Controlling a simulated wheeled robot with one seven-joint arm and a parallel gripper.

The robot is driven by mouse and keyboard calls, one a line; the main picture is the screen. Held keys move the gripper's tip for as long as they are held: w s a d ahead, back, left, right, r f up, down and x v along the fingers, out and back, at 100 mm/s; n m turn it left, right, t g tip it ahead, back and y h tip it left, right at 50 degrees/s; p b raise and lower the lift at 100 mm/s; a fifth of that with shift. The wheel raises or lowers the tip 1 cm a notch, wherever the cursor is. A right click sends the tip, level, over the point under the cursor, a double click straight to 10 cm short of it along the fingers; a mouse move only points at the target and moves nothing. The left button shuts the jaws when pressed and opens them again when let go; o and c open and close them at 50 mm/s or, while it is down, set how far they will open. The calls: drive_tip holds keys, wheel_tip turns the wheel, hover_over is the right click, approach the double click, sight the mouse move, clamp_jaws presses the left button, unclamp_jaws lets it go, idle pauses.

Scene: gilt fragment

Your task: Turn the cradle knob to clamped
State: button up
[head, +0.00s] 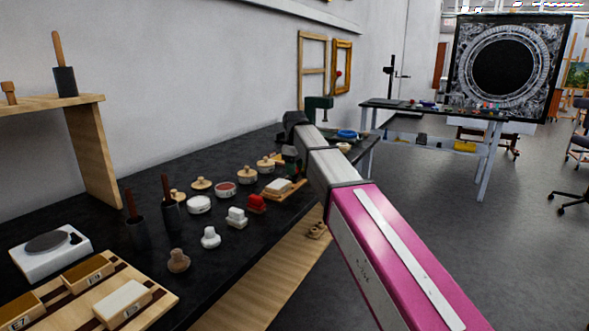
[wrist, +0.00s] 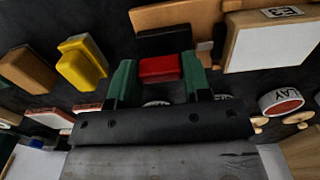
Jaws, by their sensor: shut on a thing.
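In the wrist view my gripper (wrist: 158,62) has its two green fingers on either side of a small red block-like piece (wrist: 160,70), shut on it. The red piece looks like the cradle knob, but no marking on it is readable. It sits against a black block (wrist: 163,41) beside a wooden board (wrist: 178,14). In the head view my gripper (head: 290,160) points down over the bench, just behind a wooden board (head: 296,187) bearing a white block (head: 278,186). The knob is hidden there, and its setting cannot be told.
A white block with wooden sides (wrist: 272,42) stands close right of the fingers. A yellow block (wrist: 82,62) lies to the left. The wall runs behind the bench.

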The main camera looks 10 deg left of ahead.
drive_tip(key=o, duration=0.9)
drive_tip(key=shift+r, duration=0.1)
wheel_tip(320, 180, up, 11)
drive_tip(key=shift+f, duration=0.15)
